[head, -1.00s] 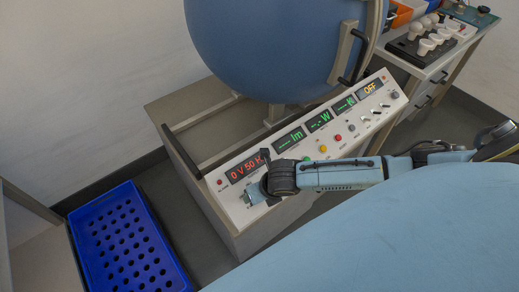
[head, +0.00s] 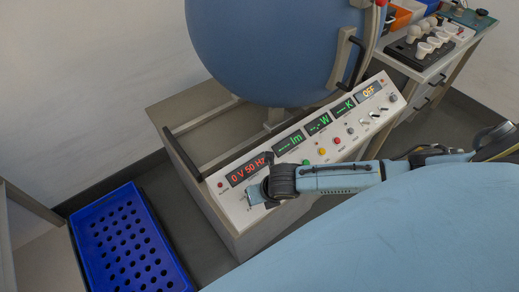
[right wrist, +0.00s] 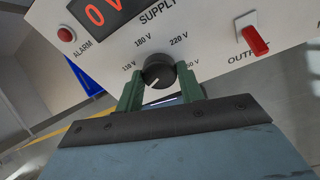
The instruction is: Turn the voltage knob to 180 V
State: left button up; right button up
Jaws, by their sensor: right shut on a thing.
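The black voltage knob (right wrist: 157,71) sits on the white supply panel, between the green fingers of my right gripper (right wrist: 158,88), which are shut on its sides. Its white pointer line faces the lower left, away from the 180 V mark (right wrist: 143,42) at its upper left. The 110 V mark is left of the knob and 220 V at its upper right; another label is partly covered by the right finger. In the head view my right gripper (head: 261,191) hides the knob. The red supply display (head: 248,170) reads 0 V 50 Hz. My left gripper is not in view.
A red-tipped output switch (right wrist: 254,39) is right of the knob, and a red alarm lamp (right wrist: 66,34) is upper left. A big blue sphere (head: 275,45) stands behind the panel. A blue tray with holes (head: 128,240) is at lower left.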

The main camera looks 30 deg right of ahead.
jog(key=m+p, duration=0.3)
jog(key=m, duration=0.1)
jog(key=shift+r+p, duration=0.2)
jog(key=shift+p, duration=0.15)
jog(key=m+p, duration=0.3)
jog(key=m, duration=0.2)
jog(key=shift+f+m+t, duration=0.1)
jog(key=shift+m+t, duration=0.3)
jog(key=m+p, duration=0.3)
jog(key=m, duration=0.3)
jog(key=m+p, duration=0.2)
jog(key=m, duration=0.4)
jog(key=shift+f+t, duration=0.1)
jog(key=shift+t, duration=0.3)
jog(key=shift+m, duration=0.3)
jog(key=o, duration=1)
jog(key=shift+s, duration=0.1)
